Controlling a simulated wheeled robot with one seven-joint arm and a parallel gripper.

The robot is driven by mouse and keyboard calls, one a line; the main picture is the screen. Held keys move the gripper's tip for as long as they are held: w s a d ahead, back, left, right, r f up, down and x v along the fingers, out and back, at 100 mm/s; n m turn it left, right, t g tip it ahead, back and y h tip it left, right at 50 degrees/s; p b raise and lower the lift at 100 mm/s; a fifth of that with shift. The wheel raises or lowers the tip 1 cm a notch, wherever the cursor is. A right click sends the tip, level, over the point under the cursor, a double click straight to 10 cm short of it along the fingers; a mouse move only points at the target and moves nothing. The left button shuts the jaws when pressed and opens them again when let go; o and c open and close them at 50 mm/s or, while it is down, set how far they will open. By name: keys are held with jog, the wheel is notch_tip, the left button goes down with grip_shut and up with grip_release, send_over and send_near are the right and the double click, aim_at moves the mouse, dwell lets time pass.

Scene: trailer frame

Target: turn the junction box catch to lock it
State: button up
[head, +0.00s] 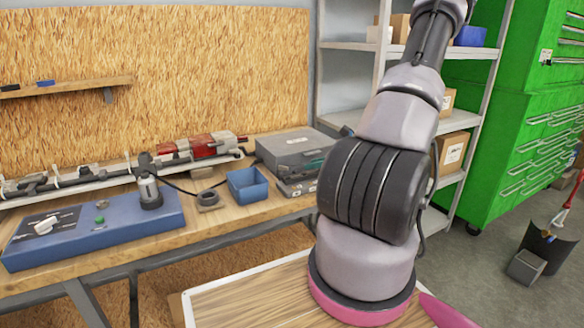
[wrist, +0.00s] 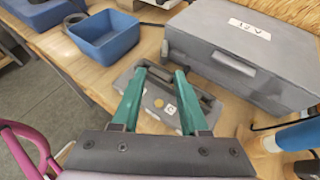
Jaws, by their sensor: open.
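A small flat grey box (head: 299,187), which looks like the junction box, lies on the wooden bench in front of a larger grey case. In the wrist view the small box (wrist: 157,101) shows a yellowish round spot, a pale label and a dark bar-like part (wrist: 209,101) on its right side. I cannot tell for sure which part is the catch. My gripper (wrist: 160,74) is open, its two teal fingers spread over the small box with nothing between them. I cannot tell whether they touch it. In the head view my gripper (head: 312,163) is partly hidden by my arm.
The large grey case (wrist: 245,55) stands close behind the small box. A blue open bin (head: 247,186) and a dark ring (head: 208,199) are to its left. A blue panel (head: 95,228) with a white knob lies further left. Shelves (head: 345,45) stand behind my arm.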

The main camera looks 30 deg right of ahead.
aim_at(283, 168)
jog(key=shift+d+r+t, duration=0.15)
jog(key=shift+d+t, duration=0.1)
jog(key=shift+t, duration=0.05)
jog(key=shift+w, duration=0.1)
jog(key=x, duration=1)
jog(key=shift+w, duration=0.25)
grip_shut()
